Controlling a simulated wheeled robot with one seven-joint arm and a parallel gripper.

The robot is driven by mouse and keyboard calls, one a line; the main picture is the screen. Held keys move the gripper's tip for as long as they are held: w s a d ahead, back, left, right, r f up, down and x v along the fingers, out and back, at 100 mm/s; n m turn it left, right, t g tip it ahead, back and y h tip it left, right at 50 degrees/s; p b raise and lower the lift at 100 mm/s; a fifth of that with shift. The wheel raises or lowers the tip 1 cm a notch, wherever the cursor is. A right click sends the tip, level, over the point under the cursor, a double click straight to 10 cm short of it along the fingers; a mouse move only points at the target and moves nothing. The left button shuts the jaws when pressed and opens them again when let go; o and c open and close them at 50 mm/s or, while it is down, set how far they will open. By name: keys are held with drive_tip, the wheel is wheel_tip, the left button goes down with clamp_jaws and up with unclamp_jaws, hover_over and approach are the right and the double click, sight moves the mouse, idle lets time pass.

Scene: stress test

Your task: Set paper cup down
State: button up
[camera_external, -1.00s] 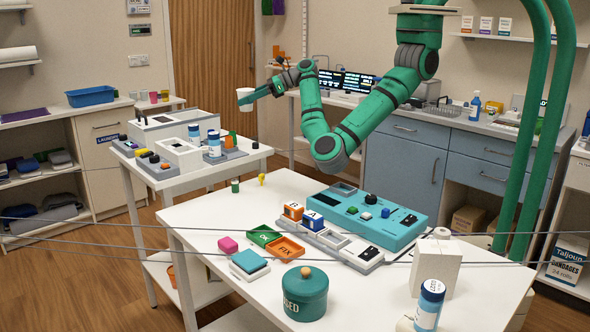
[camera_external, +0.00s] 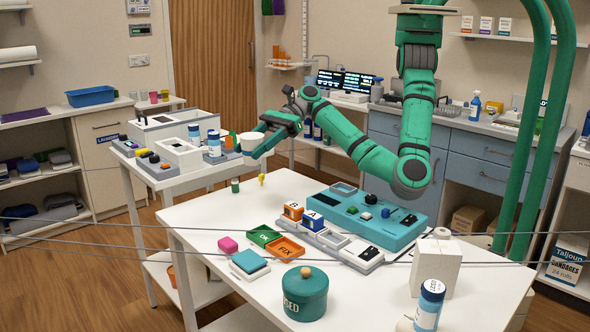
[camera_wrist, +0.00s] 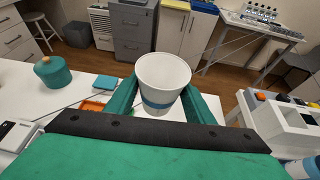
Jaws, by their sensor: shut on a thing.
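A white paper cup (camera_external: 251,141) is held upright by my gripper (camera_external: 257,146) in the external view. It hangs in the air near the far left end of the front white table (camera_external: 195,215), close to the right edge of the smaller side table. In the wrist view the cup (camera_wrist: 162,80) is seen from above, with its open rim and a blue band low on its side. My green fingers (camera_wrist: 160,103) are shut on the cup, one on each side. The inside of the cup looks empty.
On the front table stand a green lidded jar (camera_external: 305,294), orange tray (camera_external: 286,248), green tray (camera_external: 264,235), teal panel (camera_external: 375,215), small yellow piece (camera_external: 262,179) and green cylinder (camera_external: 235,186). The side table (camera_external: 160,180) carries bottles (camera_external: 214,144) and a white box (camera_external: 180,156).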

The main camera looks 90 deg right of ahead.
drive_tip(key=s+a+f+n+g+y, duration=0.2)
drive_tip(key=s+a+n+g, duration=0.25)
drive_tip(key=s+a, duration=1)
drive_tip(key=s+a+f+n+g+y, duration=0.1)
drive_tip(key=s+a+f+n+g, duration=0.3)
drive_tip(key=s+a, duration=1.05)
drive_tip(key=shift+g, duration=0.35)
drive_tip(key=a+f, duration=0.2)
drive_tip(key=a, duration=0.1)
drive_tip(key=w+a+f, duration=0.1)
drive_tip(key=a+f, duration=0.1)
drive_tip(key=f, duration=0.1)
drive_tip(key=a+f, duration=0.2)
drive_tip(key=a, duration=0.1)
drive_tip(key=shift+w+a+f, duration=0.15)
drive_tip(key=shift+w+a, duration=0.2)
drive_tip(key=shift+w, duration=0.05)
drive_tip(key=shift+w+a+f, duration=0.2)
drive_tip(key=shift+a+f, duration=0.25)
drive_tip(key=shift+f, duration=1.7)
drive_tip(key=shift+f, duration=0.15)
drive_tip(key=o, duration=1.1)
